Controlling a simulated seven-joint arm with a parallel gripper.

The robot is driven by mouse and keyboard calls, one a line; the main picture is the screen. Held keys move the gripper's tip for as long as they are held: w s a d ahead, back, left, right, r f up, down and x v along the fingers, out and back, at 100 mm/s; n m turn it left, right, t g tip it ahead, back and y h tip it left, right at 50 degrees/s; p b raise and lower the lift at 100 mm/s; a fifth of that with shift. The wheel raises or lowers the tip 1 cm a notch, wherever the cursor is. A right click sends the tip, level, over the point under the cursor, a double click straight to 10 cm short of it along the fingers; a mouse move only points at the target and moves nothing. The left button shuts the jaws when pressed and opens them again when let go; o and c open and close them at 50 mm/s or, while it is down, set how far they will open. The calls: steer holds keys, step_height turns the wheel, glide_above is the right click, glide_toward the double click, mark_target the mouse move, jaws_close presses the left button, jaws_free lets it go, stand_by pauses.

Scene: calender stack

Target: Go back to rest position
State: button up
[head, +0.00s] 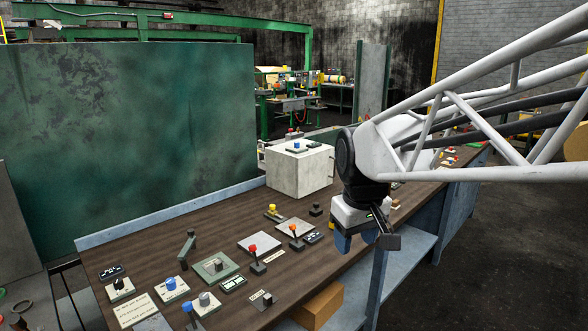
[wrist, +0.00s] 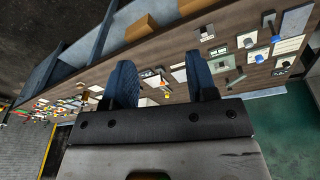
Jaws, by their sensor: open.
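My gripper (head: 355,240) hangs at the end of my white tubular arm in the head view, in front of the right part of the workbench's front edge. Its blue fingers are spread apart with nothing between them. In the wrist view the two blue fingers of my gripper (wrist: 162,88) stand wide apart, and the bench top shows beyond them. The gripper appears clear of the bench and touches nothing that I can see.
The brown workbench (head: 150,248) carries several levers, knobs and switches, and a white box (head: 300,170) at the back. A cardboard box (head: 318,305) sits on the lower shelf. A green panel (head: 130,130) stands behind. The floor (head: 480,260) at right is open.

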steer(key=s+d+f+m, duration=0.2)
steer(key=s+d+f, duration=0.1)
steer(key=s, duration=0.6)
steer(key=s+d+f+m, duration=0.3)
steer(key=s+f, duration=0.1)
steer(key=s, duration=0.5)
steer(key=shift+s+d+f+t, duration=0.2)
steer(key=shift+d+t, duration=0.1)
steer(key=shift+d, duration=0.1)
